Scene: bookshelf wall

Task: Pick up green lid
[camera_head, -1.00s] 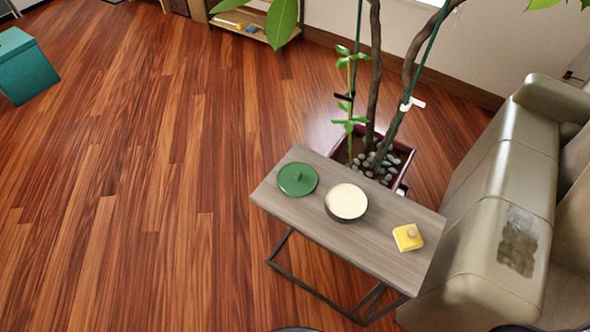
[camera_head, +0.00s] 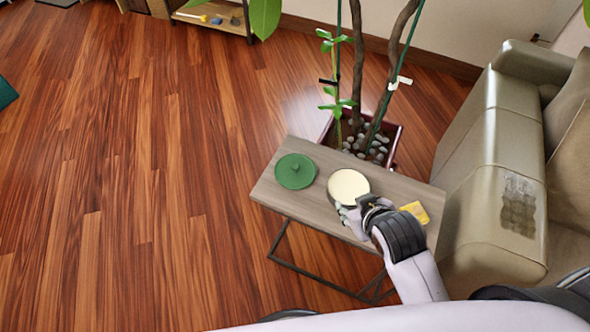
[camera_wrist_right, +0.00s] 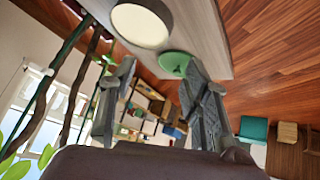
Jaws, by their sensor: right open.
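The green lid (camera_head: 295,171), round with a small knob, lies flat at the left end of the narrow side table (camera_head: 322,158). It also shows in the right wrist view (camera_wrist_right: 175,64), partly behind one finger. A cream-topped round container (camera_head: 348,186) stands beside it. My right gripper (camera_head: 343,214) is at the table's front edge, just in front of the container and to the right of the lid. In the right wrist view the two fingers of my right gripper (camera_wrist_right: 155,82) are apart with nothing between them. My left gripper is not in view.
A yellow block-like item (camera_head: 415,212) lies at the table's right end, partly hidden by my right arm. A potted plant (camera_head: 365,140) stands behind the table, and a sofa (camera_head: 495,190) is to the right. The wooden floor (camera_head: 150,200) at left is clear.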

